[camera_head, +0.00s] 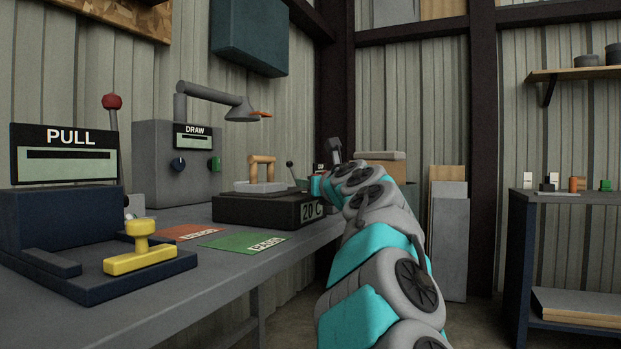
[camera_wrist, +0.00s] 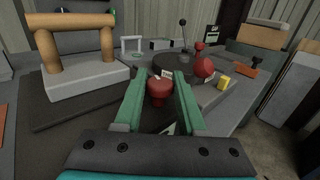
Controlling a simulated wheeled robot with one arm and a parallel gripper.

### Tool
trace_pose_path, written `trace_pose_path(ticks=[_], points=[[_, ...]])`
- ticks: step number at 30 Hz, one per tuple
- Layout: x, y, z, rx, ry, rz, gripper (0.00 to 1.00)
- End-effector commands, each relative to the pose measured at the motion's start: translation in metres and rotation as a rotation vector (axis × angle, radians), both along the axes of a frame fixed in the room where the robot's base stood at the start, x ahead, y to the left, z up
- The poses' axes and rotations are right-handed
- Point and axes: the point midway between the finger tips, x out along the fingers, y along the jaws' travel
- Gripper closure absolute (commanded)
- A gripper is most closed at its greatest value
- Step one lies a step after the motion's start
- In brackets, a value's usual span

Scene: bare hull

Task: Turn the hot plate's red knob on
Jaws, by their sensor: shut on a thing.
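The hot plate (camera_head: 262,210) is a dark flat box on the bench, with a "20 C" display on its front. In the wrist view the red knob (camera_wrist: 158,92) is round and sits between the two green fingers of my gripper (camera_wrist: 160,84). The fingers are shut on it, one on each side. A small white label shows just beyond the knob. In the head view my arm hides the knob and most of the gripper. I cannot tell from these frames how far the knob is turned.
A grey block with a wooden handle (camera_head: 262,166) stands on the hot plate. Beyond the knob are a red ball (camera_wrist: 204,67), a black-tipped lever (camera_wrist: 183,38) and a small yellow piece (camera_wrist: 223,83). A yellow-handled press (camera_head: 141,250) stands at the bench's left.

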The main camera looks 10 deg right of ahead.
Motion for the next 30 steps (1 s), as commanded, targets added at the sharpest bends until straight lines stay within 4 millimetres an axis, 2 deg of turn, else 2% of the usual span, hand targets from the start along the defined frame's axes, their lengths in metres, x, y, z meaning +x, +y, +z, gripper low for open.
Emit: trace_pose_path(ticks=[2, 12, 29, 30], points=[[-0.0009, 0.0001, 0.0048, -0.002, 0.001, -0.044, 1.0], [-0.0003, -0.0001, 0.0029, -0.001, 0.0, -0.161, 1.0], [0.0001, -0.0006, 0.0001, 0.002, 0.0, -0.184, 1.0], [0.0001, -0.0006, 0.0001, 0.002, 0.0, -0.184, 0.56]])
